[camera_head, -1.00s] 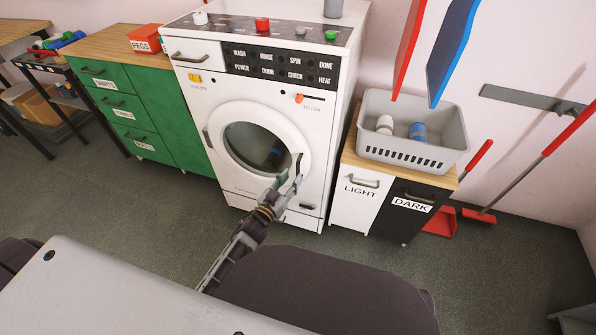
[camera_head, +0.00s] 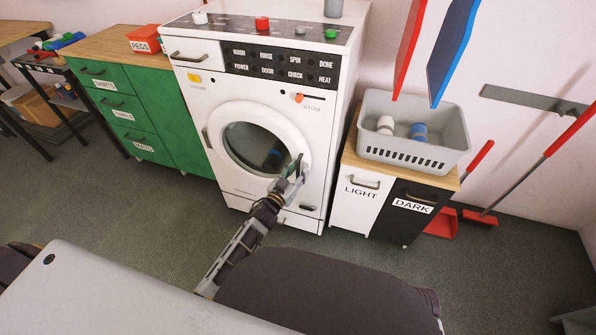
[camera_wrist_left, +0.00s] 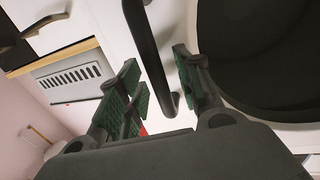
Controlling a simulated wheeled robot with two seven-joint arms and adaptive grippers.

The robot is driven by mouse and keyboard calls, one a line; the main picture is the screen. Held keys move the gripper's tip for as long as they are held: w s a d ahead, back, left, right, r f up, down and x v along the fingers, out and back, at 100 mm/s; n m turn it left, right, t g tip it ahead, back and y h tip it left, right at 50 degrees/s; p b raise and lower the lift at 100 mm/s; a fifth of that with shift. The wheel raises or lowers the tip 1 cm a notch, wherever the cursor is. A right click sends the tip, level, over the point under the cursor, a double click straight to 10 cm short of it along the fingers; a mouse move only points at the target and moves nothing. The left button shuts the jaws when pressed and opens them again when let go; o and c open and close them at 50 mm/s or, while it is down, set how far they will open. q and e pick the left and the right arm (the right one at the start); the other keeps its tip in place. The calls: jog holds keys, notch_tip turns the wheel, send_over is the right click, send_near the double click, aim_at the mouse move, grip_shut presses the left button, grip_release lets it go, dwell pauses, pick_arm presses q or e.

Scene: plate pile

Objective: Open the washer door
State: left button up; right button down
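The white washer (camera_head: 200,125) stands against the back wall, its round door (camera_head: 298,126) with dark glass looking closed. The dark bar handle on the door's right side (camera_head: 299,163) is partly covered by my left gripper (camera_head: 290,175). In the left wrist view, the handle (camera_wrist_left: 153,62) runs between the spread green-padded fingers of my left gripper (camera_wrist_left: 160,88). The gripper is open around it, with visible gaps on both sides. The dark door glass (camera_wrist_left: 250,45) lies to the right of it in that view. My right gripper does not show.
A green drawer cabinet (camera_head: 185,135) stands left of the washer. On the right, a white and black cabinet (camera_head: 357,203) bears a grey basket (camera_head: 385,152). A dark grey rounded form (camera_head: 325,290) and a pale surface (camera_head: 100,295) fill the foreground. The floor before the washer is clear.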

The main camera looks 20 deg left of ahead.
pick_arm(q)
grip_shut()
jog(key=shift+s, duration=0.25)
dwell(0.3)
